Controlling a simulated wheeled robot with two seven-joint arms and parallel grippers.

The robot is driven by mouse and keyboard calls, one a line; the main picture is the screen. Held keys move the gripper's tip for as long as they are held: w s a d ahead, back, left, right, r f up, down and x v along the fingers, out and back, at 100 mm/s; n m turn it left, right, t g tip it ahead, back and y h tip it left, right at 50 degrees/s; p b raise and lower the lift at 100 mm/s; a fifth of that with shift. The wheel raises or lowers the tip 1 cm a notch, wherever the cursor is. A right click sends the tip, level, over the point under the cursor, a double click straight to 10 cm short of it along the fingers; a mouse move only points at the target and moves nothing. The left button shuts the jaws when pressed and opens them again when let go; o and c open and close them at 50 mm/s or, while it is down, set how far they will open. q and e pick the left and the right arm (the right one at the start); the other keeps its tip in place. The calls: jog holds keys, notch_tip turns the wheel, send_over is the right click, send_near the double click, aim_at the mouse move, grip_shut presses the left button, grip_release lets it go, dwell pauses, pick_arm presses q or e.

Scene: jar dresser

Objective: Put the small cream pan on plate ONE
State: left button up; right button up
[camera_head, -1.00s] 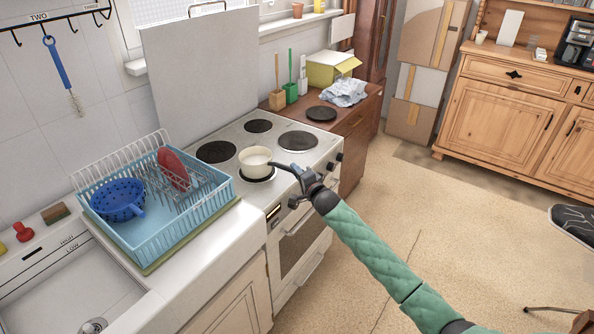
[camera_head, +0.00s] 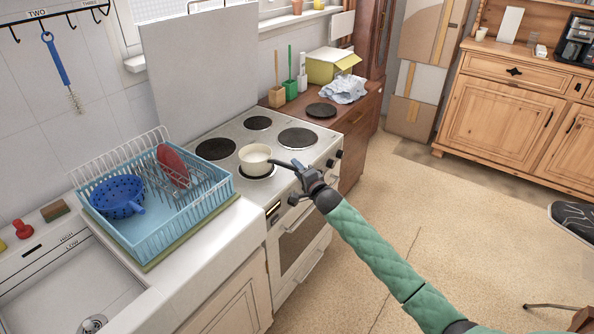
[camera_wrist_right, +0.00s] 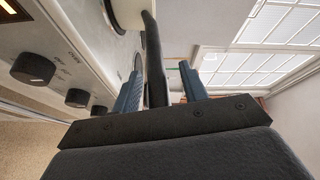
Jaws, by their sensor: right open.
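The small cream pan (camera_head: 255,158) sits upright on the near burner of the white stove (camera_head: 232,134). Its dark handle (camera_head: 284,163) points right toward my right gripper (camera_head: 298,170). In the right wrist view, the handle (camera_wrist_right: 152,45) runs between the two blue-grey fingers of my right gripper (camera_wrist_right: 160,72), which are open on either side of it. Part of the cream pan (camera_wrist_right: 127,12) shows at the top there. Three bare hot plates show: left (camera_head: 215,149), back (camera_head: 257,123) and right (camera_head: 298,138). I cannot read which is plate ONE. My left gripper is not in view.
A blue dish rack (camera_head: 160,235) with a blue colander (camera_head: 117,197) and a red plate (camera_head: 172,164) stands left of the stove. A tall pale panel (camera_head: 200,75) rises behind it. Stove knobs (camera_wrist_right: 33,68) are close to my right gripper. A brown cabinet (camera_head: 355,128) is to the right.

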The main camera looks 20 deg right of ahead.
pick_arm(q)
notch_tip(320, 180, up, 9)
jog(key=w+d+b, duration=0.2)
jog(key=b, duration=0.1)
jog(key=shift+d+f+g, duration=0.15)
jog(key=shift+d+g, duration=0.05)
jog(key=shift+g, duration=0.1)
pick_arm(e)
jog(key=v, duration=1.1)
jog(key=shift+d, duration=0.1)
